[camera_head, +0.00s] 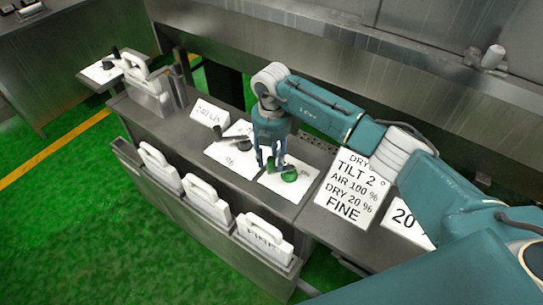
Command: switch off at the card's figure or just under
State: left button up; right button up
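My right gripper (271,163) points down over the console, just beside a round green button or knob (289,174) on a white plate (303,183). I cannot tell whether it touches it or how far its fingers are apart. The card (348,190) on the right reads TILT 2°, AIR 100 %, DRY 20 %, FINE; its top line is partly covered by my arm. A white sign (407,222) further right shows "20", the rest cut by my arm. A sign (209,112) behind reads about 240 L/s. My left gripper is not in view.
A dark-handled control (233,139) on a white plate marked % sits left of the gripper. Several white handled plates stand in the front rack (230,241), and another handled block (148,84) stands at the back left. Green floor (70,220) lies open at left.

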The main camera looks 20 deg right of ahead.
jog(key=shift+f, duration=0.35)
grip_shut()
